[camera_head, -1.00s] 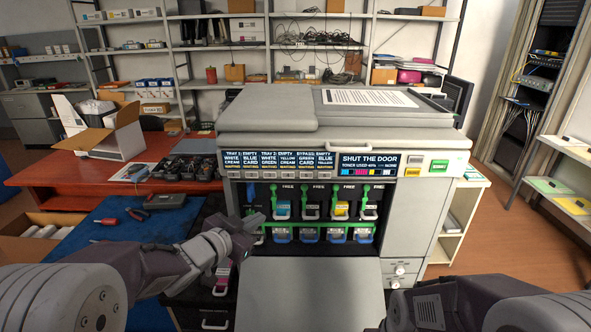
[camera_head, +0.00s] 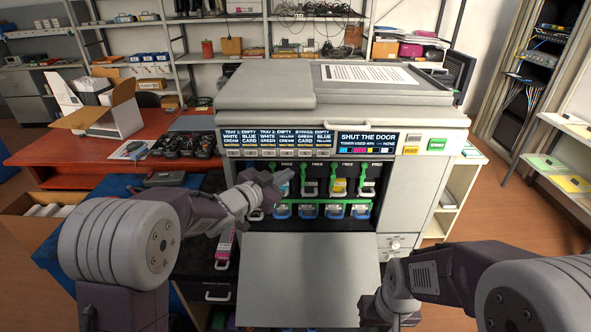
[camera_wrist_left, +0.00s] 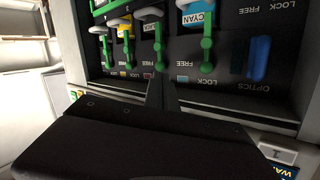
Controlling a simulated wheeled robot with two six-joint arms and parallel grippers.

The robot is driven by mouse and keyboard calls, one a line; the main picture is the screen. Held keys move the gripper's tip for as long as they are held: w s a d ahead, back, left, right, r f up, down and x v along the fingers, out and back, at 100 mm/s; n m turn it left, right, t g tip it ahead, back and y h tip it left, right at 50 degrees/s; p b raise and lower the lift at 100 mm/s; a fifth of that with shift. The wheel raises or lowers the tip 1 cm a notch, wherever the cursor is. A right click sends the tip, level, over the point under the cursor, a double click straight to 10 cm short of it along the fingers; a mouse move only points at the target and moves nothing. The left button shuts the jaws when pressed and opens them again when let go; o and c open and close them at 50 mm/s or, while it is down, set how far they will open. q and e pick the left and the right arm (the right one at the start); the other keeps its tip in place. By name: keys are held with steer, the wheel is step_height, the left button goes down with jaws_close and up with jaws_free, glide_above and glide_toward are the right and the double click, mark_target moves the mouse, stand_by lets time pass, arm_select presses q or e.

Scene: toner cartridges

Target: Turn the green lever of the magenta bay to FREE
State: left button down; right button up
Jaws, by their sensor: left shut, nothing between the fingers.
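The printer (camera_head: 345,108) stands with its front door (camera_head: 305,270) folded down, showing a row of bays with green levers. The magenta bay's green lever (camera_head: 304,178) stands upright, left of a FREE label; it also shows in the left wrist view (camera_wrist_left: 160,45), where the picture is upside down. My left gripper (camera_head: 285,175) is shut and empty, at the left bays, hiding part of the cyan bay. In the left wrist view its fingertips (camera_wrist_left: 160,85) are close to the magenta lever; contact is unclear. My right gripper (camera_head: 388,312) is low at the right; its fingers are unclear.
The cyan lever (camera_wrist_left: 207,45) is beside the magenta one, with the yellow lever (camera_wrist_left: 128,45) on the other side. A blue optics lever (camera_wrist_left: 258,58) is farther along. The panel display (camera_head: 367,142) reads SHUT THE DOOR. A red table (camera_head: 50,147) is at the left.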

mark_target(301, 167)
arm_select(q)
steer(key=x, duration=0.5)
steer(key=shift+w+d+p, duration=0.1)
steer(key=shift+p, duration=0.2)
arm_select(e)
steer(key=shift+r, duration=0.45)
